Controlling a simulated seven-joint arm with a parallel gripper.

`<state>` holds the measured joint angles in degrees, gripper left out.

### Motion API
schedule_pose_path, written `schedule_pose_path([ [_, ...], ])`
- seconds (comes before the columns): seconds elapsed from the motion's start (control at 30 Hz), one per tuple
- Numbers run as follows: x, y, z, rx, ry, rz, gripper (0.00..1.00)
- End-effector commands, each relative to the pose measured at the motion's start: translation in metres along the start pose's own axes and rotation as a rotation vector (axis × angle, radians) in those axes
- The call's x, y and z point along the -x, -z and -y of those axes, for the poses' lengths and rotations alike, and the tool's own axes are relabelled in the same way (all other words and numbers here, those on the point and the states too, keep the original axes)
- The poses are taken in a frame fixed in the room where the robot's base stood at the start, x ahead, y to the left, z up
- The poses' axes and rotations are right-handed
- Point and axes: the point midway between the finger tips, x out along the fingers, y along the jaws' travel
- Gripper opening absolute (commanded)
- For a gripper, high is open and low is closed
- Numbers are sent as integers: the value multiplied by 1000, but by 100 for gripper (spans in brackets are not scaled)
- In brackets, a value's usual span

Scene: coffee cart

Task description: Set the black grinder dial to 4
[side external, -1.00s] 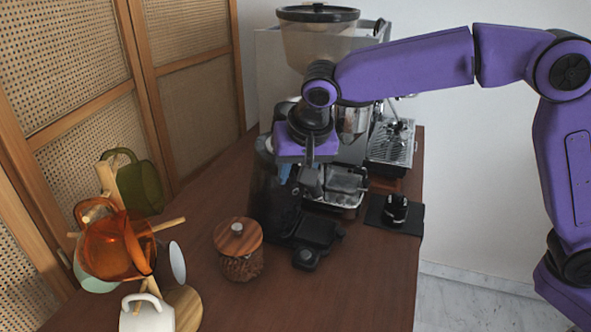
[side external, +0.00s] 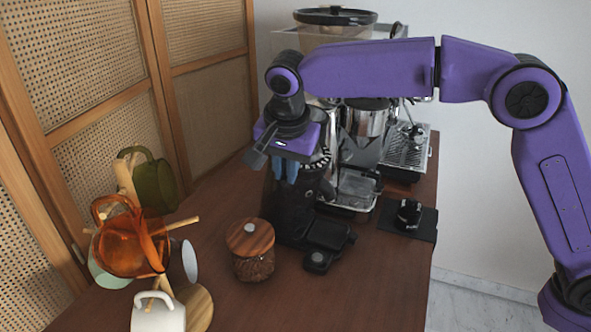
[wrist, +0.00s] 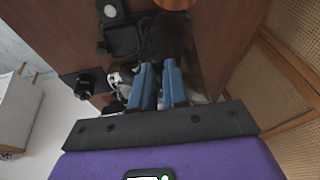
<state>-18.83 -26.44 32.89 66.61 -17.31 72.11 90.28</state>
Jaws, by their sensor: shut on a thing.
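The black grinder (side external: 289,213) stands upright on the wooden cart top. Its black dial (side external: 322,159) is a ring with white marks near the grinder's top, partly hidden by my gripper; the marks are too small to read. My gripper (side external: 286,172) points down over the grinder's top, its blue fingers shut on the dial with a narrow gap between them. The contact itself is hidden.
A wooden-lidded jar (side external: 252,252) stands in front of the grinder. A mug tree with several mugs, one an orange glass mug (side external: 131,243), is at left. The espresso machine (side external: 356,190) stands behind. A black tamper (side external: 408,214) sits on a mat (side external: 425,229) at right.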

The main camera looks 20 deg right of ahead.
Motion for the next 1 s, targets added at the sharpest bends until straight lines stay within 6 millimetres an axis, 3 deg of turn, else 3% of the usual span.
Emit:
schedule_pose_path([
  [0.37, 1, 1, 2, -24, -5, 0, 0],
  [0.4, 1, 1, 2, -24, -5, 0, 21],
  [0.47, 1, 1, 2, -23, -5, 0, 40],
  [0.8, 2, 1, 2, -22, -5, 0, 40],
  [1.0, 24, 0, 3, -22, -1, 0, 40],
])
